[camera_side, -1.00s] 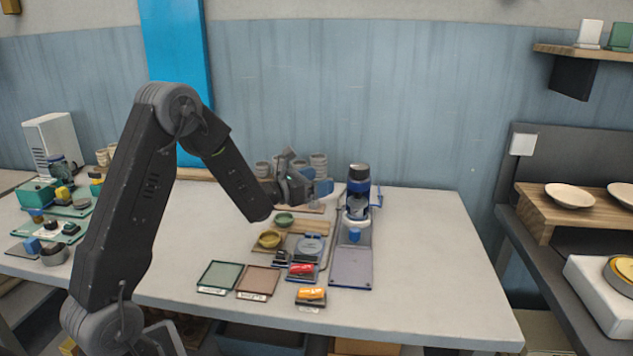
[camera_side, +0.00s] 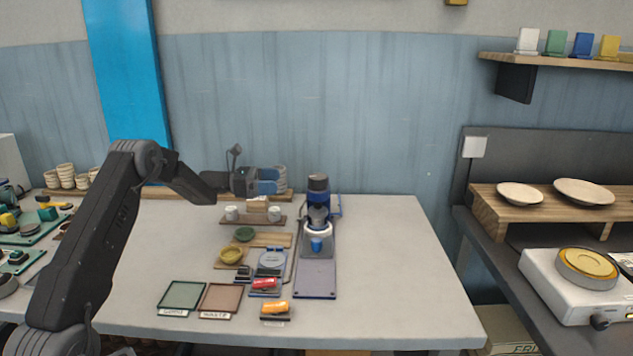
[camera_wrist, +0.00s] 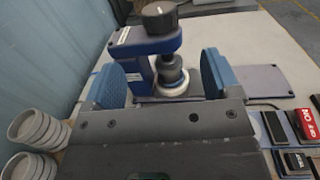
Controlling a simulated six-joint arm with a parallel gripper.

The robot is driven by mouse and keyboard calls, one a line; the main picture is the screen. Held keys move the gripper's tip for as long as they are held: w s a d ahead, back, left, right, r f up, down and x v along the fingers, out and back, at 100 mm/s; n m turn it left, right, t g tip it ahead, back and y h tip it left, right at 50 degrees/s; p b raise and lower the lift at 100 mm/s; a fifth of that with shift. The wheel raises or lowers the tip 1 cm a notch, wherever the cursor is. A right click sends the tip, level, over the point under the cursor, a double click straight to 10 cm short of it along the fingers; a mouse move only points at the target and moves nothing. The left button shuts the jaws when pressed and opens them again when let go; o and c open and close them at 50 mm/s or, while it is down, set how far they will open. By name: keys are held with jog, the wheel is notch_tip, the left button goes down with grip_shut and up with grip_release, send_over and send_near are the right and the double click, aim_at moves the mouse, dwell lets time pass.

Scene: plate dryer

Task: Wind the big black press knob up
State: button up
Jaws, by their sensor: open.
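The big black press knob (camera_side: 318,181) sits on top of the blue press (camera_side: 318,197), toward the back of the table. In the wrist view the knob (camera_wrist: 159,16) shows at the top, with a white mark on its face, above the blue press arm (camera_wrist: 146,45). My gripper (camera_side: 268,182) is to the left of the press, at about the height of the knob and apart from it. Its two blue-padded fingers (camera_wrist: 163,80) are open, with the press beyond them and nothing held. A white and blue cup-like piece (camera_side: 317,238) stands at the press's front.
A grey plate (camera_side: 316,278) extends in front of the press. Stacked cups (camera_wrist: 36,130) are near my gripper. The table right of the press is clear.

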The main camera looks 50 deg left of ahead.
aim_at(317, 180)
jog(key=x, duration=1.2)
jog(key=shift+w+d, duration=0.2)
jog(key=shift+w, duration=0.05)
jog(key=c, duration=0.9)
